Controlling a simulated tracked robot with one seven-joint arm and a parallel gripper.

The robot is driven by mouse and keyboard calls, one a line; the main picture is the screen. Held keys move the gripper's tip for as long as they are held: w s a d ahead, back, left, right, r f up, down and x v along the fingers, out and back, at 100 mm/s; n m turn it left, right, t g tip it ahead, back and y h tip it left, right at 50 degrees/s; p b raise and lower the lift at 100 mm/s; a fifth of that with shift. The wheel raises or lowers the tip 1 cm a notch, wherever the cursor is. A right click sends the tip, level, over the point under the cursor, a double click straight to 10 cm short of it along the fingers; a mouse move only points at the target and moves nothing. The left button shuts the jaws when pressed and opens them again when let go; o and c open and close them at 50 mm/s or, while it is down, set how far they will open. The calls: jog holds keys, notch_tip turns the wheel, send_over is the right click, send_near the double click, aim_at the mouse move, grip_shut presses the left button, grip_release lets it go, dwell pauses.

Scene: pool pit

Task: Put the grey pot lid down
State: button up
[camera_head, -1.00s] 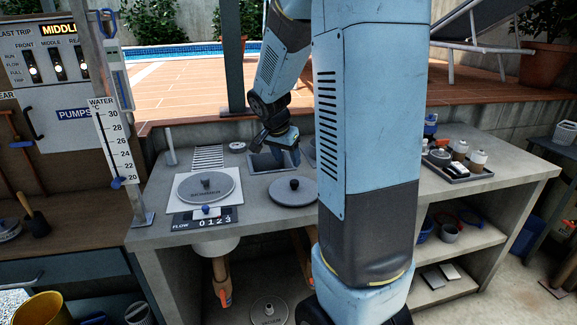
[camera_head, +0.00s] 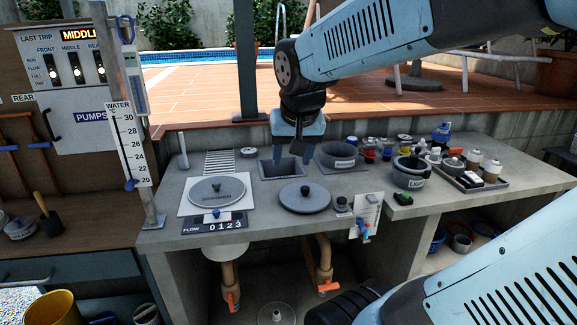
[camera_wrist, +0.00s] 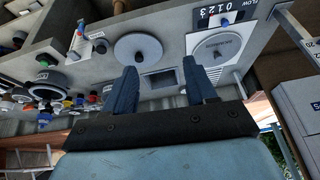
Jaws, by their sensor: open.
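The grey pot lid (camera_head: 304,198), a round disc with a dark knob, lies flat on the concrete bench in front of the square recess. It also shows in the wrist view (camera_wrist: 138,48), beyond my fingertips. My gripper (camera_head: 288,152) is open and empty, above the bench near the square recess, behind the lid and apart from it. In the wrist view its two blue fingers (camera_wrist: 160,68) are spread with nothing between them. A second grey round lid (camera_head: 217,191) with lettering lies on a white plate to the left.
A square recess (camera_head: 282,168) and a round grey pot (camera_head: 338,156) are behind the lid. A lidded pot (camera_head: 410,171), small jars and a tray (camera_head: 478,181) stand to the right. A thermometer post (camera_head: 130,130) rises at the bench's left end.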

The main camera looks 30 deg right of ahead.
jog(key=s+a+r+n+t+y, duration=0.1)
jog(key=s+a+n, duration=0.2)
jog(key=s, duration=0.3)
jog(key=shift+s+a+n, duration=0.3)
jog(key=shift+s+a, duration=0.1)
jog(key=shift+a, duration=0.1)
jog(key=shift+d+r, duration=0.1)
jog(key=shift+d, duration=0.05)
